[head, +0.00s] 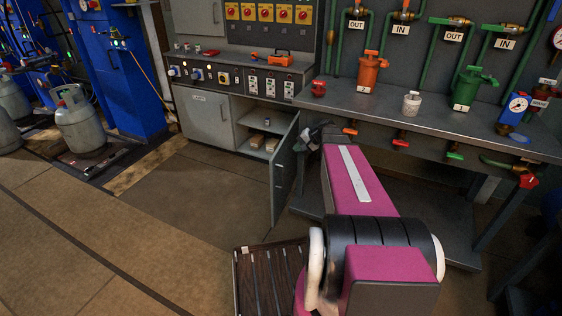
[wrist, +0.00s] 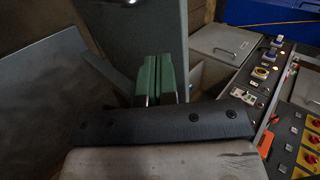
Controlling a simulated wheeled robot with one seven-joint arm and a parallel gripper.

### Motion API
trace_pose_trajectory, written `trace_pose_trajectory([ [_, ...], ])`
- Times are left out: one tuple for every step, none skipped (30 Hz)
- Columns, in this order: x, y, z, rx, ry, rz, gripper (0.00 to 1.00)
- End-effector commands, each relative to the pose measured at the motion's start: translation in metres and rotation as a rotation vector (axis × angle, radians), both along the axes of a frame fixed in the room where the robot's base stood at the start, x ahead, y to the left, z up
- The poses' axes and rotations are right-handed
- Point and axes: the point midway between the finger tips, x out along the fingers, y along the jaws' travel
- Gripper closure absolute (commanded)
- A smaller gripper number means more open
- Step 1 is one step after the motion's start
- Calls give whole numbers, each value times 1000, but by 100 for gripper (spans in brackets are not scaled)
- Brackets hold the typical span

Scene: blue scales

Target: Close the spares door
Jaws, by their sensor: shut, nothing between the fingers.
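The open cabinet door (head: 284,172), which I take to be the spares door, is a grey panel standing swung out from the lower cabinet, nearly edge-on in the head view. Its open compartment holds small boxes on shelves. A large dark grey panel in the wrist view (wrist: 148,28) looks like this door. My gripper (head: 316,134) is just right of the door's upper part, partly hidden behind my pink arm. In the wrist view its green fingers (wrist: 155,78) are together and empty, in front of the panel. I cannot tell whether they touch it.
A shut grey door (head: 207,118) with a handle and label is left of the open compartment. The control panel (head: 250,78) is above. A steel workbench (head: 440,128) with valves stands to the right. The floor (head: 190,190) in front of the cabinet is clear.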

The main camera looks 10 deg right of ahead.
Motion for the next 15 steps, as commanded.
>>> trace_pose_trajectory([
  [3,0,-1,6,-2,-4,100],
  [4,2,-3,6,-2,-4,100],
  [5,5,-5,6,-2,-3,100],
  [6,7,-8,6,-2,-2,100],
  [7,10,-10,5,-1,-1,100],
  [9,13,-14,5,-1,-1,100],
  [11,17,-18,5,0,-1,100],
  [13,20,-22,4,-1,-1,100],
  [16,25,-27,5,0,-1,100],
  [17,29,-31,4,1,0,100],
  [19,32,-34,4,1,0,100],
  [22,36,-39,3,0,0,100],
  [24,39,-42,3,-1,-1,100],
  [25,42,-45,3,0,0,100],
  [27,46,-49,3,0,0,100],
])
